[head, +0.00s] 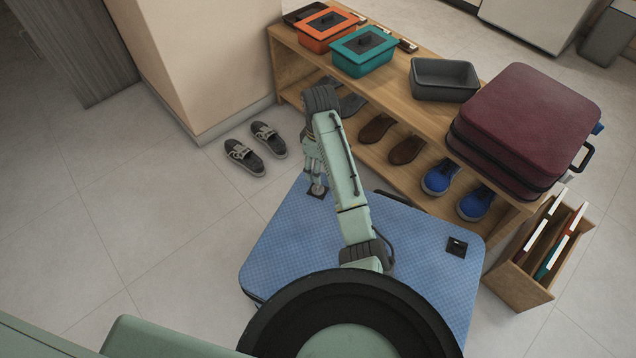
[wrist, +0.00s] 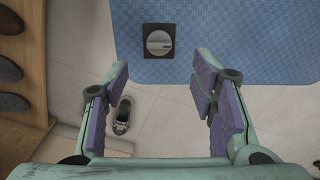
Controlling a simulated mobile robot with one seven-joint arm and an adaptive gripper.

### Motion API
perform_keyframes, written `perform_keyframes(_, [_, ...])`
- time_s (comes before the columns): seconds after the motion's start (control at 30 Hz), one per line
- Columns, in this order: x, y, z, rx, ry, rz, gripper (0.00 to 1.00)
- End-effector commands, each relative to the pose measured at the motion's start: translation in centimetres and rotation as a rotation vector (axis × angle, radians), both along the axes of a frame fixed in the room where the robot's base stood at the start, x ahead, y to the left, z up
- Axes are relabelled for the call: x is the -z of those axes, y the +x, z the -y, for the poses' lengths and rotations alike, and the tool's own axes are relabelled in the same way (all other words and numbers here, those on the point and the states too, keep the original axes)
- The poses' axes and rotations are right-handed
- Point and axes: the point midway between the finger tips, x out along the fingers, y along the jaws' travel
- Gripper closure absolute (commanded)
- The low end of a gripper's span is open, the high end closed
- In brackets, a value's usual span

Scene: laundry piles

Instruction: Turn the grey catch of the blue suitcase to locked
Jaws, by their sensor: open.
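The blue suitcase (head: 285,235) lies flat on the floor in the head view; part of its top fills the upper wrist view (wrist: 250,40). Its round grey catch (wrist: 159,42) sits on a black square plate near the suitcase edge. The ridge across the catch runs roughly level in the wrist view. In the head view the catch (head: 317,189) is partly hidden by my gripper (head: 315,172). My gripper is open and empty; in the wrist view its fingertips (wrist: 162,70) are spread to either side, below the catch in the picture. I cannot tell the height gap.
A second, black fitting (head: 456,247) is at the suitcase's right corner. A wooden shoe bench (head: 395,75) with boxes, shoes and a dark red suitcase (head: 530,110) stands behind. Grey shoes (head: 245,157) lie on the floor at left. A wooden file box (head: 520,285) stands at right.

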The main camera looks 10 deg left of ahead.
Motion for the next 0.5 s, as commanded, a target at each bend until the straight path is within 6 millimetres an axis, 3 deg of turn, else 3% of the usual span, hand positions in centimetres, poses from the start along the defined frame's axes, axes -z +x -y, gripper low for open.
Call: perform_keyframes(0.5, [8.7, 0.0, 0.0, 0.001, 0.000, 0.001, 0.48])
